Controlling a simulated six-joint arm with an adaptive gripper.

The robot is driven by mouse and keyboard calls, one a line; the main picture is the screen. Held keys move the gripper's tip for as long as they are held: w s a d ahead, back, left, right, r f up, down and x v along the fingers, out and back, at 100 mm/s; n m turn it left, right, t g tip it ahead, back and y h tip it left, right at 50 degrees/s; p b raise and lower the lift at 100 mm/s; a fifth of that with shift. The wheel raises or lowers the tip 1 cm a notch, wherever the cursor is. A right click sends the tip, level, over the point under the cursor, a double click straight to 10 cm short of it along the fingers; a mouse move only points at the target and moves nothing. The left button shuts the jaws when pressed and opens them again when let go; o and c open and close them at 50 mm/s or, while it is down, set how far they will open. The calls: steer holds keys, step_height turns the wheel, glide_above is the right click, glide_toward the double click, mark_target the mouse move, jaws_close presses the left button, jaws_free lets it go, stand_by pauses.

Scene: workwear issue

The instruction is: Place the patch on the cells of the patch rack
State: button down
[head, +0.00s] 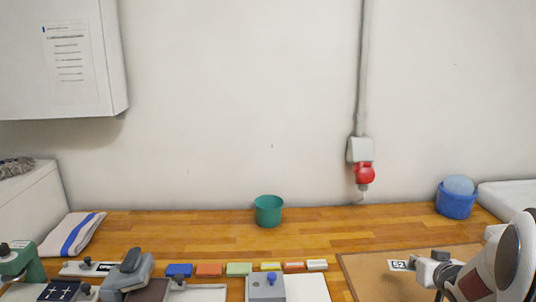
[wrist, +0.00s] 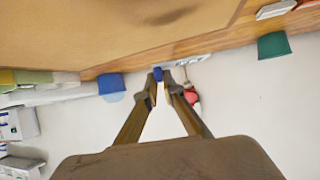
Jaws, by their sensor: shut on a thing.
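My gripper (head: 428,268) is at the right, above the cork-coloured board (head: 355,270). It is shut on a small white patch (head: 398,265) with dark marks, which sticks out to its left in the head view.
A row of coloured blocks (head: 239,269) lies along the bench front. Grey devices (head: 128,272) and (head: 266,287) stand near the front edge. A green cup (head: 268,211) and blue bucket (head: 455,202) stand further back. A striped towel (head: 72,235) lies left. The middle bench is clear.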

steer(key=a+n+y, duration=0.2)
steer(key=a, duration=2.6)
steer(key=shift+s+r, duration=0.2)
steer(key=shift+s, duration=0.25)
steer(key=shift+r, duration=0.1)
step_height(320, 180, up, 5)
steer(key=a+n+y, duration=0.2)
steer(key=a+y, duration=0.1)
steer(key=a, duration=1.3)
steer(key=s+a+n+y, duration=0.1)
steer(key=s+a, duration=0.2)
steer(key=a, duration=0.6)
steer(key=s+a+n+y, duration=0.1)
steer(key=s+a+n, duration=0.15)
steer(key=a, duration=0.65)
step_height(320, 180, down, 7)
steer(key=shift+s+d+m+g, duration=0.2)
steer(key=shift+d+m+g, duration=0.1)
steer(key=shift+m+g, duration=0.15)
